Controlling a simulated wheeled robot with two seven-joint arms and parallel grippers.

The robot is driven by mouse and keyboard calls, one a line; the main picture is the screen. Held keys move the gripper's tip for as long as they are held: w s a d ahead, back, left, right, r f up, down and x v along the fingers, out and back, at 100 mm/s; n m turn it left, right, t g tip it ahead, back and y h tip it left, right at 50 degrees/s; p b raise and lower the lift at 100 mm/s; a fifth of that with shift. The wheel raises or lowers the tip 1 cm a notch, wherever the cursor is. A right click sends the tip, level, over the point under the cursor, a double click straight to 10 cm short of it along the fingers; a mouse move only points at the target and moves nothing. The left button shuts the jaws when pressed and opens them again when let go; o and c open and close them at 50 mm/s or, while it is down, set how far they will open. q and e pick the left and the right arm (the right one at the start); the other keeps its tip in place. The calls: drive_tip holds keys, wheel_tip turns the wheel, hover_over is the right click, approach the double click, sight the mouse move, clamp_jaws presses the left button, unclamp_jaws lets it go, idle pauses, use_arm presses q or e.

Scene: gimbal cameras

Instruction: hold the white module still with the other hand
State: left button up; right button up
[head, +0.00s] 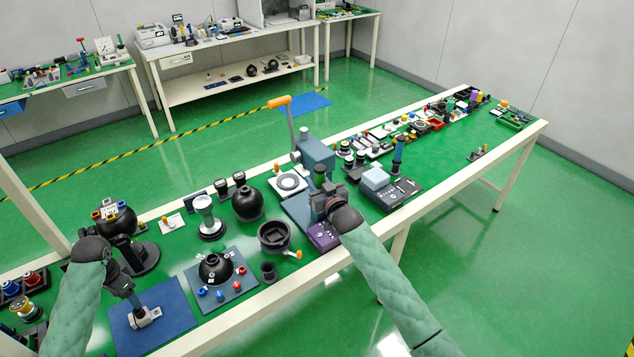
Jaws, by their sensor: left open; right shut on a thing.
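A small white module (147,318) lies on the blue mat (178,309) at the front left. My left gripper (138,304) is open, pointing down just above and behind the module. I cannot tell whether its fingers touch the module. My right gripper (320,194) is at the blue-grey lever press (314,155), near the middle of the table. It is shut on a small dark part (320,177), which the gripper and wrist partly hide.
A black dome on a blue plate (237,285), a dark round holder (273,237) and a black ball (247,204) stand between my grippers. A purple box (322,237) is below my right gripper. The table's far right end has free room.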

sight(142, 314)
use_arm(q)
drive_tip(key=m, duration=0.4)
drive_tip(key=shift+w+d, duration=0.1)
drive_tip(key=m, duration=0.4)
drive_tip(key=shift+f+m, duration=0.15)
drive_tip(key=shift+m, duration=0.15)
drive_tip(key=shift+f, duration=5.85)
drive_tip(key=c, duration=1.1)
drive_tip(key=o, duration=1)
